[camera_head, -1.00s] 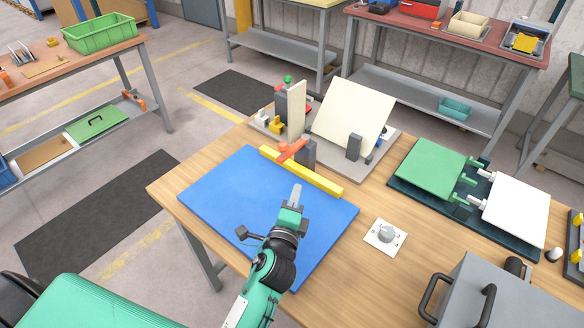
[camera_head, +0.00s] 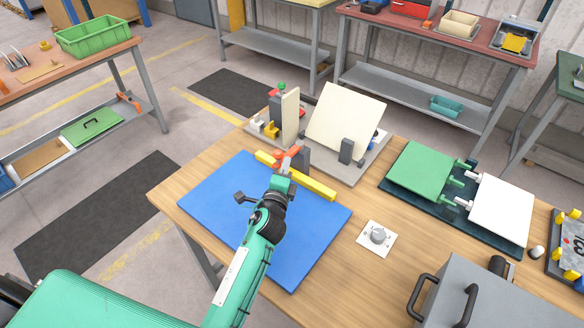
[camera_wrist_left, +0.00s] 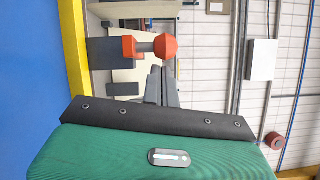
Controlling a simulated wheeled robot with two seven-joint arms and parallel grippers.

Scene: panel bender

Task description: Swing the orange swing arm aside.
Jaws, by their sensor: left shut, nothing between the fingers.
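The orange swing arm (camera_head: 279,156) shows near the dark grey block behind the yellow bar (camera_head: 318,188). In the left wrist view the arm (camera_wrist_left: 130,48) ends in a round orange knob (camera_wrist_left: 166,46). My left gripper (camera_head: 287,162) is shut and empty, and in the head view its fingertips overlap the orange arm. In the left wrist view the fingers (camera_wrist_left: 161,84) point at the knob, just short of it in the picture; I cannot tell whether they touch. My gripper hides part of the arm in the head view. My right gripper is not in view.
The blue sheet (camera_head: 215,205) lies on the wooden table (camera_head: 345,270) under my arm. A tilted cream panel (camera_head: 345,118) and an upright cream plate (camera_head: 290,115) stand behind the bar. A knob plate (camera_head: 377,238) and a green-and-white fixture (camera_head: 425,168) are at the right.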

